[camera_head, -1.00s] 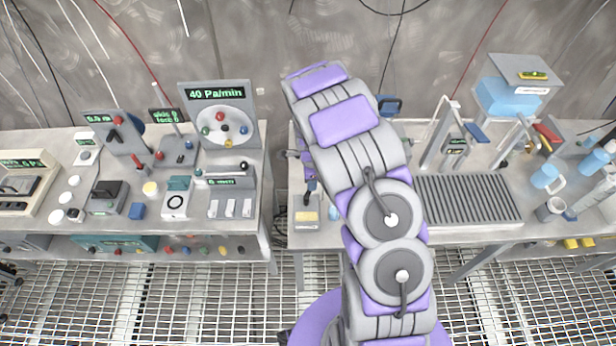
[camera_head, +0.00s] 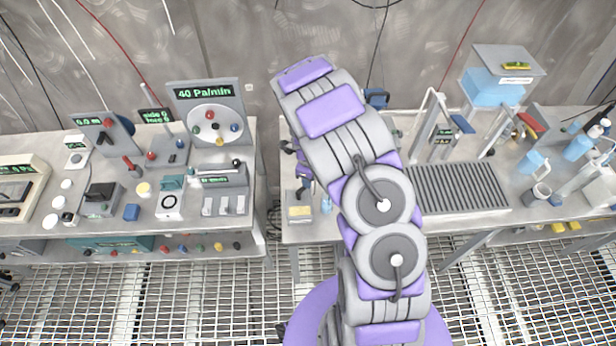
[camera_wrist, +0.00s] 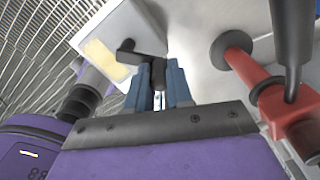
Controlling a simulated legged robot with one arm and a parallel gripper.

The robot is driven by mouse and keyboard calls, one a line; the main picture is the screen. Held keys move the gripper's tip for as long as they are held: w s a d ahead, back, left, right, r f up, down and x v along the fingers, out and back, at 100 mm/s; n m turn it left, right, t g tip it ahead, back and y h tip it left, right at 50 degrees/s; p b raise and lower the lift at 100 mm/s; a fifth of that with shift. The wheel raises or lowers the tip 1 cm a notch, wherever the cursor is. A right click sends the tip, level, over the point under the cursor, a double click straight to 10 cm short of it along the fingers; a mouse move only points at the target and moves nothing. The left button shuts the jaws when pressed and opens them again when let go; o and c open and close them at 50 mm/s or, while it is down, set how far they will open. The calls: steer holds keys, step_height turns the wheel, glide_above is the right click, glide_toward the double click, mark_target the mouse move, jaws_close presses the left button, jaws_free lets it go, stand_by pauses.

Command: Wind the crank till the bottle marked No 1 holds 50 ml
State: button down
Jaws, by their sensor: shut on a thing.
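In the wrist view the blue fingers of my gripper (camera_wrist: 163,88) are shut on a black crank (camera_wrist: 145,65), whose short arm ends in a rounded knob at upper left. The crank is partly hidden between the fingers. In the head view my arm covers most of this spot, and only part of the gripper shows at its left edge. I can read no No 1 mark and no 50 ml level in any view.
A pale block with a yellow patch (camera_wrist: 108,57) lies close left of the fingers. A red fitting (camera_wrist: 270,95) with a grey disc stands close on the right. A ribbed grey tray (camera_head: 457,188) is right of my arm. The left bench (camera_head: 120,225) is crowded with instruments.

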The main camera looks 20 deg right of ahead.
steer(key=c, duration=1)
jaws_free()
step_height(320, 180, up, 17)
steer(key=shift+r+p, duration=0.15)
steer(key=shift+p, duration=0.2)
steer(key=shift+w, duration=0.1)
